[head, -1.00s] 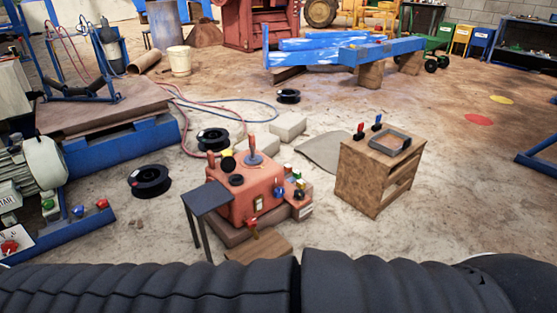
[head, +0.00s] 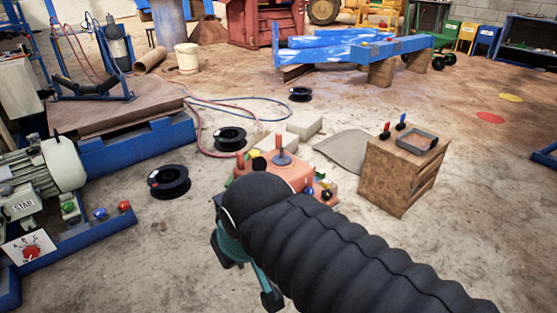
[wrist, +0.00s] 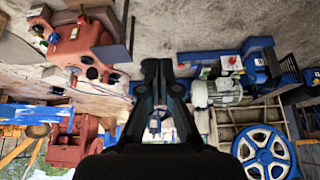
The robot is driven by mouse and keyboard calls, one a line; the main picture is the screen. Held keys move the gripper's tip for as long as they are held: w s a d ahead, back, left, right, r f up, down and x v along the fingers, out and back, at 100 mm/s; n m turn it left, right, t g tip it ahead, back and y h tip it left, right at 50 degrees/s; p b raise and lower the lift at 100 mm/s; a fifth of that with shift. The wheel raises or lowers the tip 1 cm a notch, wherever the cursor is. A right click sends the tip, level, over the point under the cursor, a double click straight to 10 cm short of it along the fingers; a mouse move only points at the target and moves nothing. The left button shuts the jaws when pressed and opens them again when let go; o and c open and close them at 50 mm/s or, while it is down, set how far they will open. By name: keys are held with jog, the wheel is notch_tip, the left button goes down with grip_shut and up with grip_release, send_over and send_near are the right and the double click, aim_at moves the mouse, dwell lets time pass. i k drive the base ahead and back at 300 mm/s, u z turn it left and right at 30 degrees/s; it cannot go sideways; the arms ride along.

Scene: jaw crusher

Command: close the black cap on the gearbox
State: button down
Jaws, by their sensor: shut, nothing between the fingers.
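The red-orange gearbox (head: 290,172) stands on the floor near the middle of the head view, its front largely hidden behind my black arm. A small dark round part, which looks like the black cap (head: 259,164), shows at its left beside a yellow disc; whether it is open or seated is unclear. In the wrist view the gearbox (wrist: 80,38) appears upside down at upper left, with small dark knobs on it. My gripper (wrist: 158,64) is shut and empty, apart from the gearbox.
A wooden box (head: 392,180) with a tray and levers stands right of the gearbox. A grey motor (head: 48,170) on a blue frame is at left. Black cable spools (head: 169,182), pale blocks (head: 304,124) and hoses lie around.

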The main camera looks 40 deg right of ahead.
aim_at(259, 164)
jog(key=i, duration=1)
